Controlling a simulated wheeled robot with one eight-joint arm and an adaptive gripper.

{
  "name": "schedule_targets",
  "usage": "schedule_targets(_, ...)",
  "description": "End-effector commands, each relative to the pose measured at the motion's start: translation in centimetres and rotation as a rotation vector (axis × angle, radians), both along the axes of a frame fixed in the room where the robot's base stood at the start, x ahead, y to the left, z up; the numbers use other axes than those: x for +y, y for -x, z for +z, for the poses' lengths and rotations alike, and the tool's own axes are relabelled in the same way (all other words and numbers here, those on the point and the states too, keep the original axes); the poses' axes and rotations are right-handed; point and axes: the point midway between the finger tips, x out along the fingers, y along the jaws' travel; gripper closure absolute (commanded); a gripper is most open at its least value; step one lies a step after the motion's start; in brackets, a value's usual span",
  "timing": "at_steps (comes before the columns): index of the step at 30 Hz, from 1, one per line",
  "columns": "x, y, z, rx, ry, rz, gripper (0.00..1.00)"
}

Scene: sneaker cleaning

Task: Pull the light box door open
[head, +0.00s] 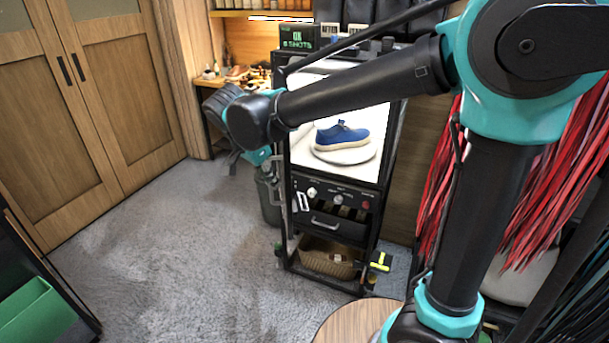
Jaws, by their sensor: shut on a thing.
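The light box (384,138) is the lit white compartment in the upper part of a black cabinet. A blue sneaker (341,136) with a pale sole sits inside on a round white stand (345,154). My arm crosses in front of the box's upper part. My gripper (262,165) is at the left front edge of the box, small and partly hidden by my wrist. It is shut on the light box door at that edge; the grip itself is not clear. How far the door stands open cannot be told.
Below the box are a control panel (334,194), a drawer and a shelf with a woven basket (326,262). A grey bin (268,200) stands left of the cabinet. Red strands (545,190) hang at right. The carpet (170,250) at left is clear.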

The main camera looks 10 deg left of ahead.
Motion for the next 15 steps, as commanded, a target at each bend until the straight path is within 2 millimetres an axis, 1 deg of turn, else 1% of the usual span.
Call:
schedule_targets(1, 2.0, 0.3, 0.0, 0.002, 0.0, 0.006, 1.0)
schedule_targets(6, 7.6, 0.6, 0.0, 0.001, 0.0, 0.004, 1.0)
schedule_targets(9, 10.5, 0.4, -0.1, 0.002, 0.001, 0.004, 1.0)
schedule_targets(15, 15.6, -0.4, -0.1, 0.001, -0.001, 0.002, 1.0)
